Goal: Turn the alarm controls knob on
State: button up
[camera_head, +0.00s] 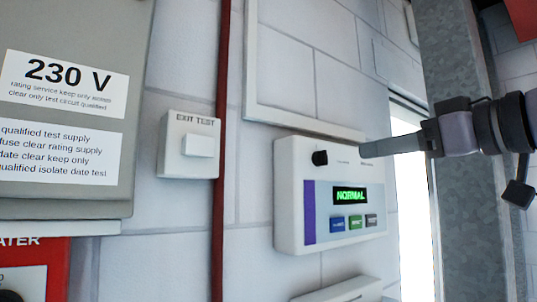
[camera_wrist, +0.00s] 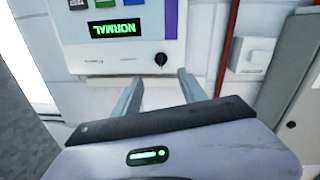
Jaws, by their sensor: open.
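A white alarm control panel (camera_head: 285,215) is fixed to the block wall in the middle of the head view. Its display (camera_head: 350,195) reads NORMAL in green. A black knob (camera_head: 320,158) sits at its upper left, and small print beside it is too small to read. My gripper (camera_head: 364,150) is at the right of the head view, apart from the knob. In the wrist view the panel (camera_wrist: 108,52) appears upside down. The knob (camera_wrist: 161,59) lies beyond my two spread fingers (camera_wrist: 158,85), which are open with nothing between them.
Three coloured buttons (camera_head: 355,222) sit below the display. A red pipe (camera_head: 221,120) and an EXIT TEST box (camera_head: 188,150) are left of the panel. A grey 230 V cabinet (camera_head: 70,120) is farther left. A metal column (camera_head: 450,80) stands at the right.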

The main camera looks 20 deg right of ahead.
aim_at(326, 157)
jog(key=p+x, duration=0.2)
jog(key=x, duration=1)
jog(key=shift+w+a, duration=0.1)
jog(key=shift+w, duration=0.05)
jog(key=shift+a, duration=0.1)
grip_shut()
